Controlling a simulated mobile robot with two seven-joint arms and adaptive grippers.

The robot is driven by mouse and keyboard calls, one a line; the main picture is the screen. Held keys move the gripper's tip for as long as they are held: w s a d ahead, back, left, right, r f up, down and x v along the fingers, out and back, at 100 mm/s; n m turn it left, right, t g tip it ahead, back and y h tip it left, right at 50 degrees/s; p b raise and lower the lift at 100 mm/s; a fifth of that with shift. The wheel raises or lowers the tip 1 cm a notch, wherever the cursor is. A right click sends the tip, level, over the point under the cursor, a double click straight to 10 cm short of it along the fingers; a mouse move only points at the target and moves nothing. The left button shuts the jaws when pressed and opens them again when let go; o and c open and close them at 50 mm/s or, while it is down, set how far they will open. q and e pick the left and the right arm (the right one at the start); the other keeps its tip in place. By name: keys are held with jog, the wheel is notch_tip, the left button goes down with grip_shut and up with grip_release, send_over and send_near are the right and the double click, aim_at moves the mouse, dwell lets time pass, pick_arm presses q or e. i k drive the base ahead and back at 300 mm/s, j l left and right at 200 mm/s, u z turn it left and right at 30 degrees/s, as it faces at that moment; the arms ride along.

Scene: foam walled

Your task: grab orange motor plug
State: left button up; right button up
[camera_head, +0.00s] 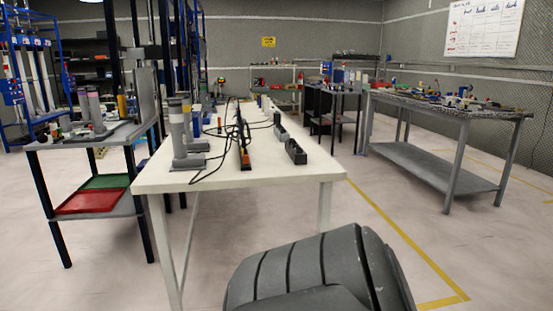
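A small orange piece (246,161) shows at the near end of a long dark strip on the white table (250,180). It may be the orange motor plug, but it is too small to tell its shape. Black cables (215,160) run over the table beside it. Another thin orange item (219,123) stands further back on the same table. Neither of my grippers is in view, so I cannot see whether they are open or shut.
Grey cylinders (180,135) stand at the table's left side and dark open boxes (296,152) at its right. A shelf cart (125,207) with red and green trays is at the left. A cluttered workbench (485,112) is at the right, with clear floor between.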

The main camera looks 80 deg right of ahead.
aim_at(245, 161)
jog(key=z, duration=1.85)
